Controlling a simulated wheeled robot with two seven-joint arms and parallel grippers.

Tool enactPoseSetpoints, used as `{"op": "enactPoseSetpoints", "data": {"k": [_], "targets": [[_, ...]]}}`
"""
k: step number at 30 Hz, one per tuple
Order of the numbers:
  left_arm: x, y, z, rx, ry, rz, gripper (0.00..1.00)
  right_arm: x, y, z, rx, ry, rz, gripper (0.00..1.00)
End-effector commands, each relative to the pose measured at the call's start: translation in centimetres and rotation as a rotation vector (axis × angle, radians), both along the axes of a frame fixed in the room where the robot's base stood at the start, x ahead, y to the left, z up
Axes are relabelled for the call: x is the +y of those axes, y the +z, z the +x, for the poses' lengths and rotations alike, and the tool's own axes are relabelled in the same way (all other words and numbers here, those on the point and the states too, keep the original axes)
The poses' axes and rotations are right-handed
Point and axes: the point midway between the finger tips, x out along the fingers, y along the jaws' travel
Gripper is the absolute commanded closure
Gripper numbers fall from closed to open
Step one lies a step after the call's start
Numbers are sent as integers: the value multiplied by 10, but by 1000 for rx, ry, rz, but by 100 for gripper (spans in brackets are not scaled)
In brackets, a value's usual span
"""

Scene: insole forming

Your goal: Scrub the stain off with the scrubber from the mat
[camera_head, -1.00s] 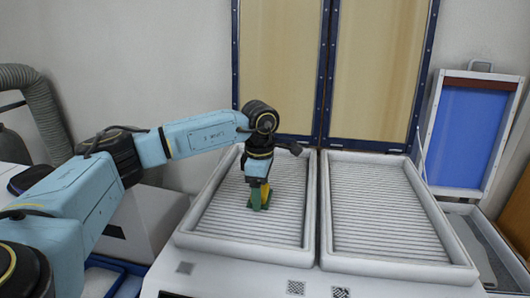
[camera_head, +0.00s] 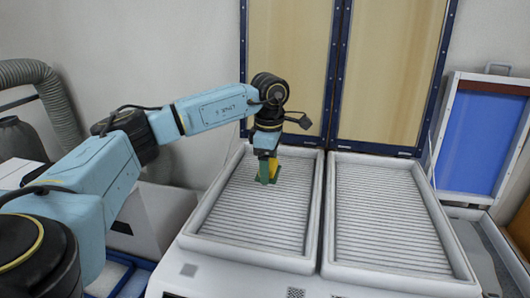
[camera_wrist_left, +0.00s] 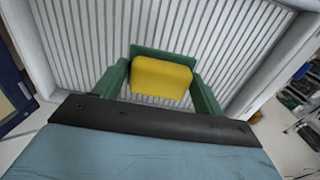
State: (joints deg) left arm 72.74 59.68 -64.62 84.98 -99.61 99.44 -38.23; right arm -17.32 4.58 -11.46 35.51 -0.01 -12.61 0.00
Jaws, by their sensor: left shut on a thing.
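My left gripper (camera_head: 267,174) is over the left ribbed mat (camera_head: 238,217), toward its back half. It is shut on the scrubber (camera_head: 275,168), a yellow block with green beside it. In the left wrist view the scrubber (camera_wrist_left: 160,77) sits between the gripper's two green fingers, with a green strip along its far side. The scrubber is at or just above the ribs; I cannot tell whether it touches them. No stain is clearly visible; the gripper hides part of the mat. My right gripper is not in view.
A second ribbed tray (camera_head: 385,225) lies right of the first, with raised pale rims on both. Tall wooden panels (camera_head: 290,70) in blue frames stand behind. A blue-faced board (camera_head: 483,140) leans at the right. A grey hose (camera_head: 50,90) is at the left.

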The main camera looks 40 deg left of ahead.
Motion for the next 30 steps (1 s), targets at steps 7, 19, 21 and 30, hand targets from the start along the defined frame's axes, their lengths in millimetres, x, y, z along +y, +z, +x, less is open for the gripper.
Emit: {"op": "enactPoseSetpoints", "data": {"k": [7, 19, 21, 30], "targets": [[2, 18, -2, -1, 5, 0, 51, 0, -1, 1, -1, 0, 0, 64], [2, 20, -2, -1, 5, 0, 51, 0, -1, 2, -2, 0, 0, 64], [2, 20, -2, 0, 5, 0, 51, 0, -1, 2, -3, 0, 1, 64], [2, 19, -2, 0, 5, 0, 51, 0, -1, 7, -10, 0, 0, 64]]}}
